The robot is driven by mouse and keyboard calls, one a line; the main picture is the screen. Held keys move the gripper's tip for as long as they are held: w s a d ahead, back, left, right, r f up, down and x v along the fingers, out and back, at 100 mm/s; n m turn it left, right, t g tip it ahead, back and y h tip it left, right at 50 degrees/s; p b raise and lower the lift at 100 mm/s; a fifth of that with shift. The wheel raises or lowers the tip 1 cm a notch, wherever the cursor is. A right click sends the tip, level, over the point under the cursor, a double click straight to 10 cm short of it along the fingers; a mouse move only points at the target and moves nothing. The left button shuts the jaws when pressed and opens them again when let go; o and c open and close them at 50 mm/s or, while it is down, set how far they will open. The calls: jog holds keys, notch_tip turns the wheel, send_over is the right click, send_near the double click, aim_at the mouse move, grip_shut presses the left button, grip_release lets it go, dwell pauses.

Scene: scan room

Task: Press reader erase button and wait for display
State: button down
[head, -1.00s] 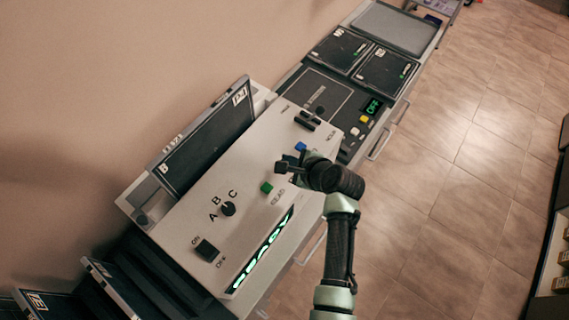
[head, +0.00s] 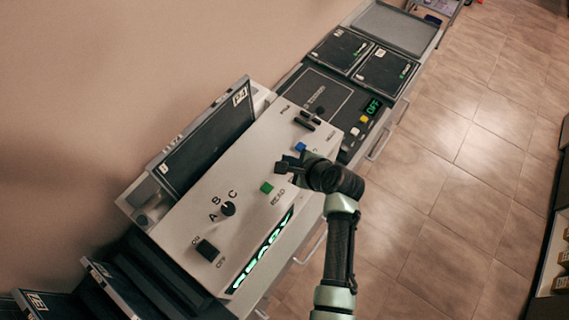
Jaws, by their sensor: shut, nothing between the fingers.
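The reader (head: 185,225) is a pale slanted console with a green lit display (head: 262,252) along its front edge; the lettering looks like "READY" but is hard to read. A blue button (head: 300,147) and a green button (head: 267,187) marked "READ" sit on its top. No erase label is legible; my gripper may hide the lettering by the blue button. My gripper (head: 284,166) is shut and empty, over the panel between the two buttons, closer to the blue one. I cannot tell whether its tips touch the panel.
The console also bears an A-B-C knob (head: 228,209), an on/off switch (head: 207,250) and a black slot piece (head: 307,120). A dark panel (head: 210,140) stands behind it. A second unit (head: 325,95) with a lit "OFF" display adjoins, with flat dark cassettes (head: 385,72) beyond.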

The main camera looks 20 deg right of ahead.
jog(key=shift+f, duration=0.15)
dwell(0.3)
jog(key=shift+f, duration=0.3)
jog(key=shift+f+b, duration=0.5)
jog(key=shift+f, duration=0.05)
dwell(0.8)
jog(key=shift+r, duration=0.15)
jog(key=shift+r+p, duration=0.8)
jog(key=shift+p, duration=0.2)
notch_tip(320, 180, up, 5)
jog(key=p, duration=0.5)
jog(key=shift+r, duration=0.1)
